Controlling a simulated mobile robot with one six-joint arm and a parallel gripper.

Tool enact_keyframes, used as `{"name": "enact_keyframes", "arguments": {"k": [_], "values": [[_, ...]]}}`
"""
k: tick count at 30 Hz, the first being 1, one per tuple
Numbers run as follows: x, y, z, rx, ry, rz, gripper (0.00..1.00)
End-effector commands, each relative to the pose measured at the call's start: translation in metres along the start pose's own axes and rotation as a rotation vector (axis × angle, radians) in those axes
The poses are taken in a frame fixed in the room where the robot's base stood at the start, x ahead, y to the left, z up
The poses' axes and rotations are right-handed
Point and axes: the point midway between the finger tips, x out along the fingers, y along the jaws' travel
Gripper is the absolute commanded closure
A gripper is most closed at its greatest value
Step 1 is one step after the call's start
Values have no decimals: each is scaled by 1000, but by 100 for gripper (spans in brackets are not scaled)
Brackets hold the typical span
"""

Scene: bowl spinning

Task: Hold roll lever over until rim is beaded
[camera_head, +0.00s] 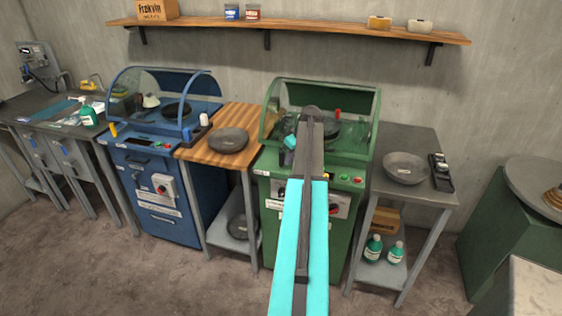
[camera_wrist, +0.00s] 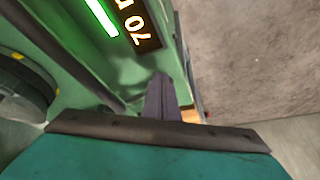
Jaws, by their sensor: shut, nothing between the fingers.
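The green spinning machine (camera_head: 268,180) stands at the centre of the head view with a clear curved hood. My arm reaches over it and covers part of its front and inside. A red knob (camera_head: 338,113) shows inside the hood, right of my arm; I cannot tell if it is the roll lever. A dark round part (camera_head: 333,133) sits behind my arm. In the wrist view my gripper (camera_wrist: 162,88) is shut and empty beside the green housing. A round grey part (camera_wrist: 22,92) with yellow marks is at left. The bowl rim cannot be made out.
In the wrist view a lit display (camera_wrist: 135,22) and a green light bar (camera_wrist: 101,15) are close by. In the head view a side table (camera_head: 418,198) with a grey bowl (camera_head: 407,168) stands right. The blue machine (camera_head: 150,180) and a wooden-topped stand (camera_head: 207,150) are left.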

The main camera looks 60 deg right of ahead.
Motion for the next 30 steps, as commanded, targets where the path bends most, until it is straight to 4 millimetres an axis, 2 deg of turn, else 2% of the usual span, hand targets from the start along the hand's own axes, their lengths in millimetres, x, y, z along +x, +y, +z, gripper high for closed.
{"name": "enact_keyframes", "arguments": {"k": [30], "values": [[9, -13, -21, -1, 1, -1, 100]]}}
